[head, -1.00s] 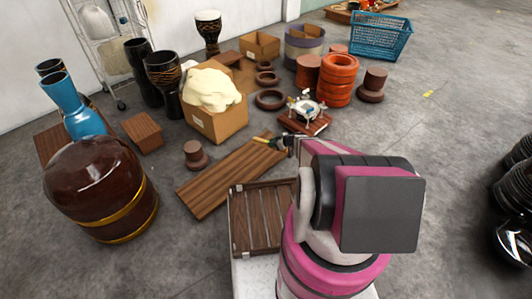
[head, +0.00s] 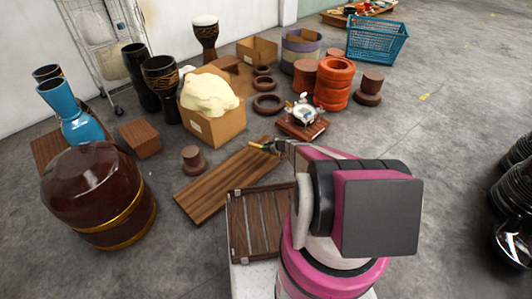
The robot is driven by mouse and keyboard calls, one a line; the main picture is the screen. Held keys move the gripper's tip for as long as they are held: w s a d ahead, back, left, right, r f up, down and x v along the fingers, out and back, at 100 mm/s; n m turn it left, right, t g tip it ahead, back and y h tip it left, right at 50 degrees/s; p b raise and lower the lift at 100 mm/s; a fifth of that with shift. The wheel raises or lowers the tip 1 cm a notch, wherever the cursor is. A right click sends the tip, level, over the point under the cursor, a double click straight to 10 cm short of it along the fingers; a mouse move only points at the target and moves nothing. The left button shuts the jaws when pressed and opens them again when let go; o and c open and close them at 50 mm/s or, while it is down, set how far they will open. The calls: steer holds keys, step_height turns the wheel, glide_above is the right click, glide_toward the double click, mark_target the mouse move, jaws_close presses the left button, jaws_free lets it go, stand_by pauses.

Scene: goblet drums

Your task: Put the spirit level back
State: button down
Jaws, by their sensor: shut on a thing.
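My gripper (head: 270,147) is at the end of my arm, over the far right end of a long brown wooden plank (head: 215,188). It is shut on a small yellow piece (head: 257,146), which appears to be the spirit level. The piece sticks out to the left of the jaws. It is small in this view, and the jaws and arm may hide part of it. I cannot tell whether it touches the plank or is held above it.
A slatted wooden crate (head: 236,226) stands nearer, left of my arm. A brown board with a white device (head: 303,122) lies just beyond my gripper. A cardboard box (head: 215,128) with a cream bundle, orange rings (head: 333,84) and a large brown drum (head: 95,195) stand around.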

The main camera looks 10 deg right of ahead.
step_height(320, 180, down, 4)
steer(key=shift+w+f, duration=0.1)
stand_by(0.4)
steer(key=c, duration=0.9)
jaws_free()
